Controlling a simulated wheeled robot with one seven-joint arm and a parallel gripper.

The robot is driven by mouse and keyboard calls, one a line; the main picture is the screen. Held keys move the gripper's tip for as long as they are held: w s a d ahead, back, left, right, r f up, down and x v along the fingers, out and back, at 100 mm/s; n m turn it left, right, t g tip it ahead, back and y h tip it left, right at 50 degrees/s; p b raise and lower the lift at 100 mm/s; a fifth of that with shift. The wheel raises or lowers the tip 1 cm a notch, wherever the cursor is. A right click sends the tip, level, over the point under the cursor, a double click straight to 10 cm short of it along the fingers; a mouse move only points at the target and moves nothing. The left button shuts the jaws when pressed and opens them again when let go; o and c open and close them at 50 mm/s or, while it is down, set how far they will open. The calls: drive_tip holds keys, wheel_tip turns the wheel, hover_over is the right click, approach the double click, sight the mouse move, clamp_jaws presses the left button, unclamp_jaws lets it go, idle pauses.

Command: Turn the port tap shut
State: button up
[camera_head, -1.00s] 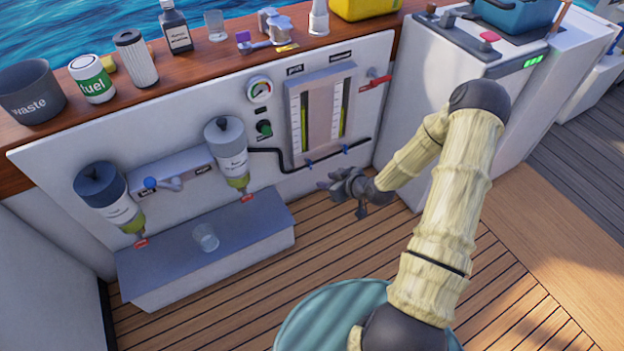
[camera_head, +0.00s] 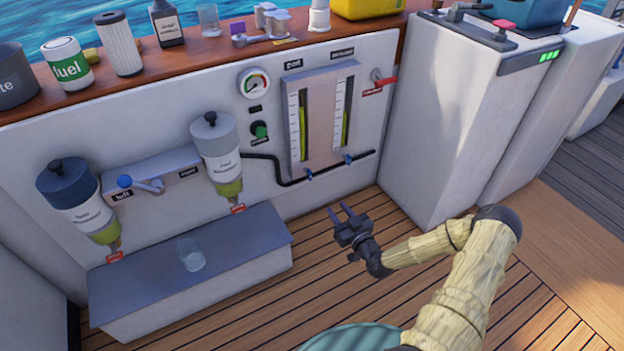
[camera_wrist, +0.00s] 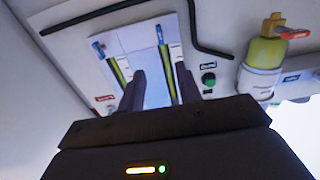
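The gauge panel (camera_head: 318,118) carries two upright sight tubes, the left one under a "port" label (camera_head: 294,64). The port tap (camera_head: 309,175) is a small blue handle below the left tube. A second blue tap (camera_head: 348,160) is below the right tube. The wrist view shows the panel upside down, with the port tap (camera_wrist: 160,36) at upper middle, roughly in line with its tube, and the other tap (camera_wrist: 98,50) left of it. My gripper (camera_head: 342,211) is open and empty, apart from the panel, below and in front of the taps. Its fingers (camera_wrist: 163,86) overlap the panel in the wrist view.
A black hose (camera_head: 270,157) runs below the panel, close to the taps. A green knob (camera_head: 259,130) and a filter bowl (camera_head: 215,150) are to the left, a red-handled lever (camera_head: 384,82) to the upper right. A white cabinet (camera_head: 440,120) stands at right. The deck before the panel is clear.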

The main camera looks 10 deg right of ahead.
sight(311, 176)
drive_tip(key=b+x, duration=0.2)
drive_tip(key=x, duration=0.3)
drive_tip(key=b+x, duration=0.3)
drive_tip(key=x, duration=0.3)
drive_tip(key=b+x, duration=0.2)
drive_tip(key=x, duration=0.3)
drive_tip(key=shift+w+f+b, duration=0.25)
drive_tip(key=shift+b, duration=0.15)
drive_tip(key=shift+w+a+r, duration=0.15)
drive_tip(key=shift+w+a, duration=0.05)
drive_tip(key=shift+w, duration=0.25)
drive_tip(key=shift+c, duration=0.4)
clamp_jaws()
